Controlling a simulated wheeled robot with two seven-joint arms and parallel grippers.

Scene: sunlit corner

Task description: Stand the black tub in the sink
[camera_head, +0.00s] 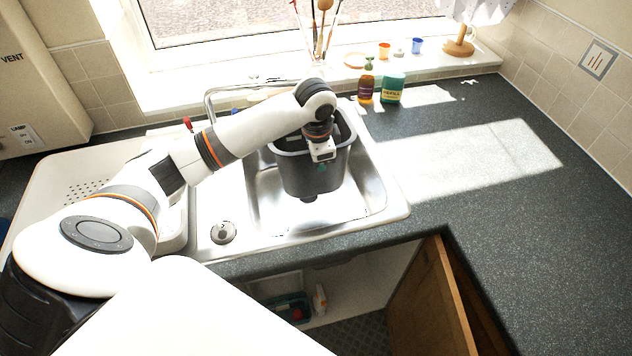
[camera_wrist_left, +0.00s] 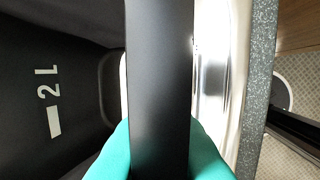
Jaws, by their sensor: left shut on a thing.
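The black tub (camera_head: 314,182) is upright over the sink basin (camera_head: 358,207), within its outline. I cannot tell whether its base touches the basin floor. My left gripper (camera_head: 322,158) comes down from above and is shut on the tub's near wall. In the left wrist view, teal fingertips (camera_wrist_left: 160,155) lie on both sides of a dark wall edge. The tub's inside (camera_wrist_left: 50,70) shows a pale "2 L" mark there. The arm hides part of the tub's far rim and the sink's tap. My right gripper is not in view.
A soap bottle (camera_head: 366,82) and a green tub (camera_head: 392,88) stand behind the sink's right corner. The drainer (camera_head: 85,170) is at the left. The worktop (camera_head: 500,225) at the right is clear. A cupboard door (camera_head: 432,300) stands open below.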

